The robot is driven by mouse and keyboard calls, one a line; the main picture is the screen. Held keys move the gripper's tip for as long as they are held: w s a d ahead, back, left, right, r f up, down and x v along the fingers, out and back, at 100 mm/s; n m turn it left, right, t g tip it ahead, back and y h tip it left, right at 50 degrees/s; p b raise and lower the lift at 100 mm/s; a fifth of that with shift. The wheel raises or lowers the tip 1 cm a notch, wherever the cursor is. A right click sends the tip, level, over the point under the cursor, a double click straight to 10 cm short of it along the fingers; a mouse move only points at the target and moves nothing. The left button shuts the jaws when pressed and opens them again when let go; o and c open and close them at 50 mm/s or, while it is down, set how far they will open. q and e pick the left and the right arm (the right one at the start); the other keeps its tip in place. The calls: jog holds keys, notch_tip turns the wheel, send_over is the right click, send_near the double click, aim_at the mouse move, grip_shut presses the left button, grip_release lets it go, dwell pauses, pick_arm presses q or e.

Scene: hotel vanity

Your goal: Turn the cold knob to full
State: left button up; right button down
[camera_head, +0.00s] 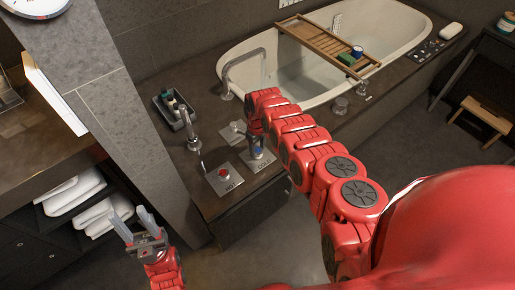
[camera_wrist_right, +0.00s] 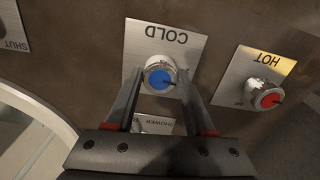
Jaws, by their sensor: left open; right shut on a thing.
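The cold knob (camera_wrist_right: 158,78) is a silver knob with a blue cap and a small dark mark on its right side in the right wrist view. It sits on a metal plate marked COLD (camera_wrist_right: 180,38). My right gripper (camera_wrist_right: 160,86) has one finger on each side of the knob and is shut on it. In the head view the knob's blue cap (camera_head: 257,153) shows below my right gripper (camera_head: 255,142), partly hidden by it. My left gripper (camera_head: 137,225) is open and empty, low at the left, away from the counter.
The hot knob (camera_wrist_right: 268,97), red-capped, stands on its own plate beside the cold one. A tap (camera_head: 192,128) and a grey tray with bottles (camera_head: 174,114) stand nearby. The bathtub (camera_head: 225,70) is behind, with a wooden caddy (camera_head: 318,42) across it.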

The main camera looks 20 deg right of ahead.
aim_at(258, 149)
jog(key=shift+n, duration=0.6)
jog(key=shift+c, duration=1.3)
grip_release()
jog(key=shift+r, duration=0.1)
notch_tip(258, 149, up, 4)
jog(key=shift+w+d+f+p, duration=0.1)
jog(key=shift+f+p, duration=0.05)
jog(key=shift+p, duration=0.6)
notch_tip(258, 149, up, 14)
jog(key=shift+f, duration=0.2)
